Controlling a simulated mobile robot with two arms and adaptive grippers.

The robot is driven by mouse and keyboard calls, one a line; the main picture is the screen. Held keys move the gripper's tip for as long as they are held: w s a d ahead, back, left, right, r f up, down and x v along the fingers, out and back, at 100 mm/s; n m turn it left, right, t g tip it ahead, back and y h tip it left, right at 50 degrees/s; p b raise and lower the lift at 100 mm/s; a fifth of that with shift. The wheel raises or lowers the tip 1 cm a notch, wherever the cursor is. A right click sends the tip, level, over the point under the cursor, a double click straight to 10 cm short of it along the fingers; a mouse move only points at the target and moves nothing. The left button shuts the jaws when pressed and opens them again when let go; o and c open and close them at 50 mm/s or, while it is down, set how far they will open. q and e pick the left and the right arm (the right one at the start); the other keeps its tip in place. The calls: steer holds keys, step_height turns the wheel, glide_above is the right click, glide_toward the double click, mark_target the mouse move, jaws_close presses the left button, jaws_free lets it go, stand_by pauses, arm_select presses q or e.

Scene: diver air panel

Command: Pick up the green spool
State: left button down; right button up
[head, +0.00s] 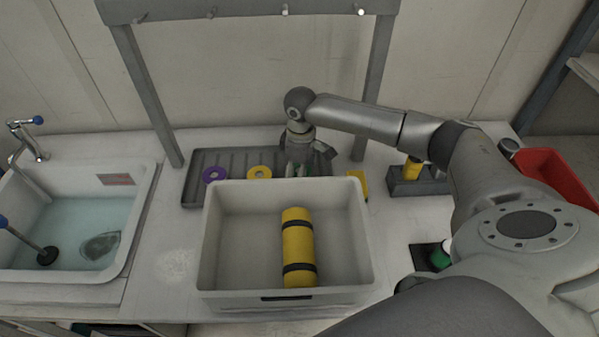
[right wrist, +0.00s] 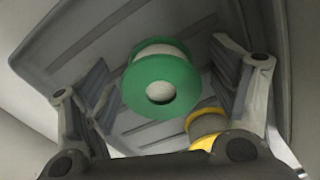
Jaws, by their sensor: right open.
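The green spool (right wrist: 162,84), with green flanges and a pale core, stands out in the right wrist view, on the ribbed grey tray (head: 196,196). My right gripper (right wrist: 163,78) is open, with its fingers on either side of the spool and gaps between. In the head view my right gripper (head: 302,165) is over the right part of the tray and mostly hides the spool. I cannot tell its exact height above the spool. My left gripper is not in view.
A yellow spool (right wrist: 207,125) is close beside the green one; a purple spool (head: 214,174) is farther left on the tray. In front stands a pale bin (head: 230,282) holding a yellow cylinder (head: 298,246). A sink (head: 130,268) is left, a red bin (head: 555,172) right.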

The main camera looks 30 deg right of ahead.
steer(key=c, duration=1.1)
